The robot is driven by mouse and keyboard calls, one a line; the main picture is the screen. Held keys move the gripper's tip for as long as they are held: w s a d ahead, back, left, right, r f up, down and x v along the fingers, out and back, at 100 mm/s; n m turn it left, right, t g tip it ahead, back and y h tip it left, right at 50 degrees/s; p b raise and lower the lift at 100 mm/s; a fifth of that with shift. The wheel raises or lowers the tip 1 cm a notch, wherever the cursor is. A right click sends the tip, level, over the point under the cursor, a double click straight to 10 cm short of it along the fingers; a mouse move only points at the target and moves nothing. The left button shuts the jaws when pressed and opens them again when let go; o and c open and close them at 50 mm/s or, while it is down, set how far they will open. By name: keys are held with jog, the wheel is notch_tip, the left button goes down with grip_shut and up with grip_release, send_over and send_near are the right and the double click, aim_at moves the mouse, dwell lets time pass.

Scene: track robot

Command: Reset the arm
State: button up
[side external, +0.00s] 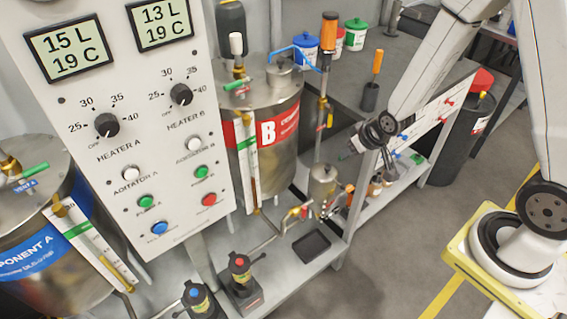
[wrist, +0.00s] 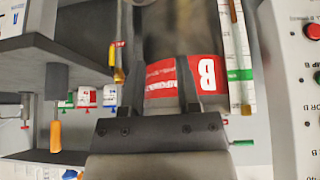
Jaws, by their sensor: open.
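My gripper (side external: 346,153) is at the end of the arm, to the right of tank B (side external: 273,110) in the side view. In the wrist view my gripper (wrist: 156,72) has its two dark fingers apart, with nothing between them. Behind the fingers is the red band marked B (wrist: 205,75) on the metal tank. The gripper looks apart from the tank, though the exact gap is hard to judge.
The control panel (side external: 130,150) with knobs and buttons stands left. Valves and a small metal pot (side external: 322,182) are on the low shelf beneath the gripper. A grey worktop (side external: 425,60) holds lidded tubs and an orange-handled tool (side external: 372,82). Open floor (side external: 400,235) lies at front right.

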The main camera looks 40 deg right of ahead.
jog(key=s+a+r+g, duration=0.3)
jog(key=s+a+r, duration=0.1)
jog(key=s+r, duration=0.4)
jog(key=shift+s+r+g, duration=0.25)
jog(key=shift+s+g, duration=0.05)
jog(key=shift+s, duration=0.6)
